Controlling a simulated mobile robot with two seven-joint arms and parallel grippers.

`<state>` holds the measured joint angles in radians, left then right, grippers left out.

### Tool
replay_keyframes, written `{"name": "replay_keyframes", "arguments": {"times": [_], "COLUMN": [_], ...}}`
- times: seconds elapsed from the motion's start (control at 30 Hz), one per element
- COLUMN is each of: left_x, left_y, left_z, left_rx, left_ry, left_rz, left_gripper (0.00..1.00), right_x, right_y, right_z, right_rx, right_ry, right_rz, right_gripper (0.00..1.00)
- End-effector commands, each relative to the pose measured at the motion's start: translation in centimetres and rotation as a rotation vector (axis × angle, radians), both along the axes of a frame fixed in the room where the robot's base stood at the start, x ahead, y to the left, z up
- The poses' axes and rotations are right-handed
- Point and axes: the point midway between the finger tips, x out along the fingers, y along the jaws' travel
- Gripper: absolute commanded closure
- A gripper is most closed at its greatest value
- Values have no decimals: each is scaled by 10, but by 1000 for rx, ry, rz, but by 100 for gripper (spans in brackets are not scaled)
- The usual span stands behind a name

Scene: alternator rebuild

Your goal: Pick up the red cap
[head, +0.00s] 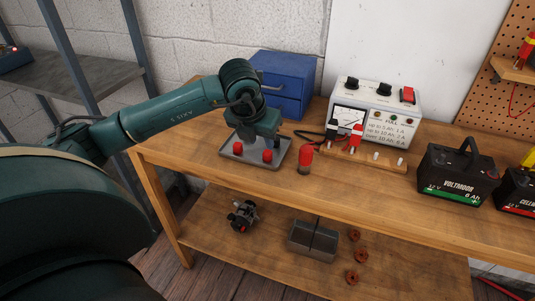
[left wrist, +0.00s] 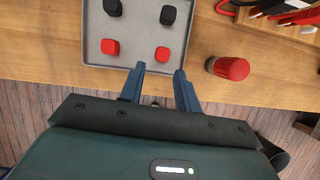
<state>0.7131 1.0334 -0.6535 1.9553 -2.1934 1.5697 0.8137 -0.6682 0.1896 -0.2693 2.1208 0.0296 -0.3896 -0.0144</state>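Two red caps lie in a shallow grey tray (head: 253,160) on the wooden workbench. In the head view one red cap (head: 238,147) is at the left and the other red cap (head: 267,156) at the right. In the left wrist view they are the left red cap (left wrist: 110,47) and the right red cap (left wrist: 163,54). My left gripper (left wrist: 159,70) is open and empty over the tray's edge, its fingertips just short of the right red cap, roughly in line with it. Height above the tray is hard to tell. My right gripper is not in view.
Two black caps (left wrist: 168,15) share the tray. A red-topped cylinder (head: 305,160) stands right of it. Behind are a blue drawer box (head: 280,80) and a white tester (head: 375,110) with leads. A wooden peg strip (head: 362,157) and black batteries (head: 458,172) stand further right.

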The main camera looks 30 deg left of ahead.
Motion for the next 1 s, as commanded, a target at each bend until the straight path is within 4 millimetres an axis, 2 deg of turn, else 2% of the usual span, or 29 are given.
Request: {"name": "replay_keyframes", "arguments": {"times": [0.23, 0.5, 0.8, 1.0], "left_x": [8, 25, 27, 27], "left_y": [0, 0, 1, 1], "left_z": [-17, -51, -57, -56], "left_rx": [-1, -2, -1, -1], "left_ry": [2, 1, -2, -2], "left_rz": [0, 0, -1, -1], "left_gripper": [67, 67, 67, 84], "right_x": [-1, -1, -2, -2], "right_y": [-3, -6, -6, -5], "right_z": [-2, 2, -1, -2], "right_rx": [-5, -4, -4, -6], "right_ry": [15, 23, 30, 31], "right_rz": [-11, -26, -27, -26], "right_gripper": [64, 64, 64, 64]}}
